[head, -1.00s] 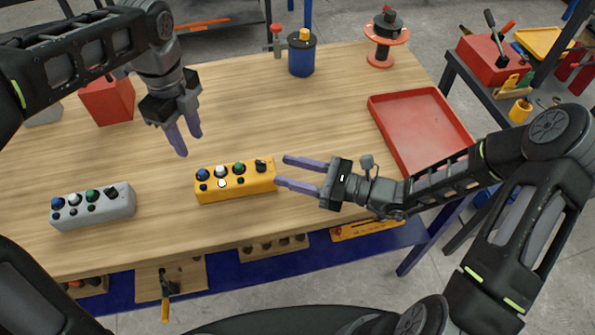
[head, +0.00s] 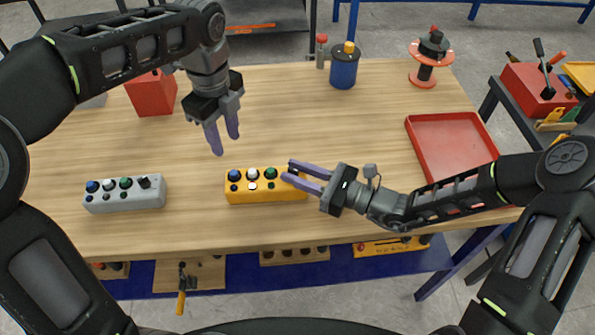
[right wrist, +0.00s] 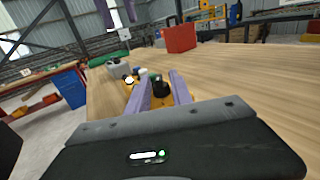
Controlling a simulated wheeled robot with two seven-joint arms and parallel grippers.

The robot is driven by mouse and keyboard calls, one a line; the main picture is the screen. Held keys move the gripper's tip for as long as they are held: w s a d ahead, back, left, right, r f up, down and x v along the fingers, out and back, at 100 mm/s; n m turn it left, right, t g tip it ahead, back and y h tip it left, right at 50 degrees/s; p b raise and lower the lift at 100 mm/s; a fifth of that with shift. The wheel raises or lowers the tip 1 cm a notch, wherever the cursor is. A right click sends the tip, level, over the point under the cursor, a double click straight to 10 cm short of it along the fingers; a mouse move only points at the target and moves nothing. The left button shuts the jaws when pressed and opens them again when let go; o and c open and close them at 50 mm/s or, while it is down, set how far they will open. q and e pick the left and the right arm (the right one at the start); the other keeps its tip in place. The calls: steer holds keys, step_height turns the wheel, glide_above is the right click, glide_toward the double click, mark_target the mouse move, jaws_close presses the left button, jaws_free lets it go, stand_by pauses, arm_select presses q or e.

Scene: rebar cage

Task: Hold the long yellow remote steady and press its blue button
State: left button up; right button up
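The long yellow remote (head: 265,196) lies on the table. Along its top are a large blue button (head: 234,175), a white one, a green one and smaller ones in front. My right gripper (head: 287,171) reaches over its right end from the right. My left gripper (head: 227,145) is open and empty, pointing down, above and behind the blue button.
A grey remote (head: 125,198) with similar buttons lies to the left. A red tray (head: 453,145) is at the right. A red box (head: 152,94), a blue canister (head: 344,68) and a red-flanged spool (head: 430,62) stand toward the back. The middle of the table is clear.

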jaws_close()
stand_by(0.9)
arm_select(q)
steer(key=shift+c, duration=0.4)
jaws_close()
stand_by(1.2)
